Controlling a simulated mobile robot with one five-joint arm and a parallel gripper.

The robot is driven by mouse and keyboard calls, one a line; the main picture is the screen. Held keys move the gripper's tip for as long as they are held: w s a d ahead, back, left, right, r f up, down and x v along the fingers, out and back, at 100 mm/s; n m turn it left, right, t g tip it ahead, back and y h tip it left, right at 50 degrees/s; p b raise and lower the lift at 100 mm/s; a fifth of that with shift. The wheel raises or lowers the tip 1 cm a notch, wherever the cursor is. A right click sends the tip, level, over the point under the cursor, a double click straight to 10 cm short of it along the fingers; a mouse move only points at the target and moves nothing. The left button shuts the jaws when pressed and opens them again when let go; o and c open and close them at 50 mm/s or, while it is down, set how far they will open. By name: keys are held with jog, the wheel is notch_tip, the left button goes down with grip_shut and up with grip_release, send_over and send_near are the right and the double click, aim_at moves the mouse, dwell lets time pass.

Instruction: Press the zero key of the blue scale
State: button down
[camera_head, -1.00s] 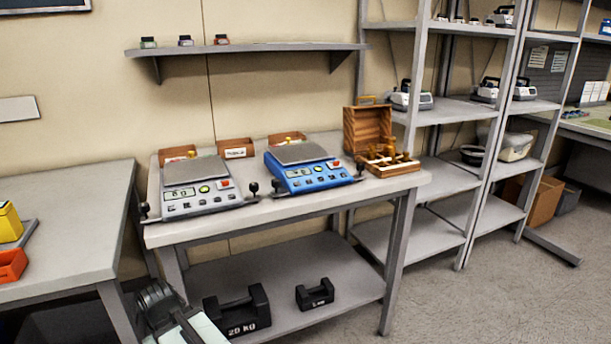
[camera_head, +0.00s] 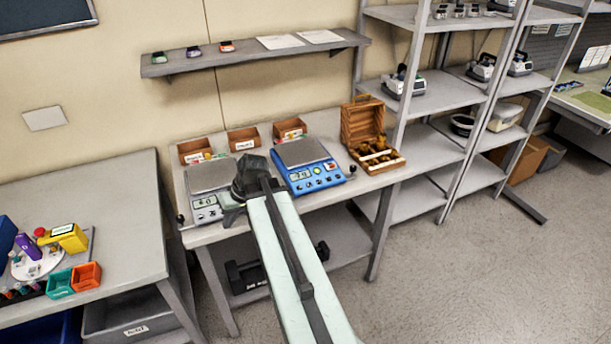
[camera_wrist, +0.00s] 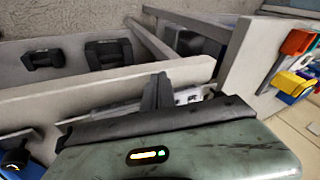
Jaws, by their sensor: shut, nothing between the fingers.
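The blue scale (camera_head: 322,178) stands on the middle table with a grey pan on top, a lit display and a row of small keys on its front panel. I cannot read which key is zero. My gripper (camera_head: 231,212) is left of the blue scale, in front of the grey scale (camera_head: 207,209), and hides part of that scale. In the wrist view my gripper (camera_wrist: 158,92) shows its fingers shut and empty, with part of the grey scale behind them. A corner of the blue scale (camera_wrist: 30,171) shows at the lower left there.
A wooden weight box (camera_head: 362,122) stands open right of the blue scale. Small wooden bins (camera_head: 243,139) line the table's back. A shelf (camera_head: 270,57) hangs above. Black weights (camera_wrist: 110,53) lie on the lower shelf. A side table (camera_head: 120,215) stands left.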

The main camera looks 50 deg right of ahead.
jog(key=s+d+r+m+t+p, duration=0.1)
jog(key=d+r+t, duration=0.15)
jog(key=d, duration=0.55)
jog(key=s+d+r+m+t, duration=0.1)
jog(key=s+d+r+t, duration=0.15)
jog(key=d, duration=0.55)
notch_tip(320, 180, up, 6)
jog(key=m+t+h, duration=0.2)
jog(key=t, duration=0.1)
send_over(312, 189)
jog(key=s, duration=0.2)
jog(key=shift+s+a+r+p, duration=0.1)
jog(key=shift+a+p, duration=0.2)
jog(key=shift+p, duration=0.05)
jog(key=f+b, duration=0.2)
jog(key=f, duration=0.1)
jog(key=w+f+b, duration=0.1)
jog(key=f+b, duration=0.1)
jog(key=b, duration=0.1)
jog(key=w+f+b, duration=0.1)
jog(key=f+b, duration=0.2)
jog(key=shift+w+d+f, duration=0.1)
jog(key=shift+d+f, duration=0.2)
jog(key=shift+d, duration=0.1)
jog(key=shift+f+b, duration=0.1)
jog(key=shift+b, duration=0.25)
jog(key=shift+f+b, duration=0.3)
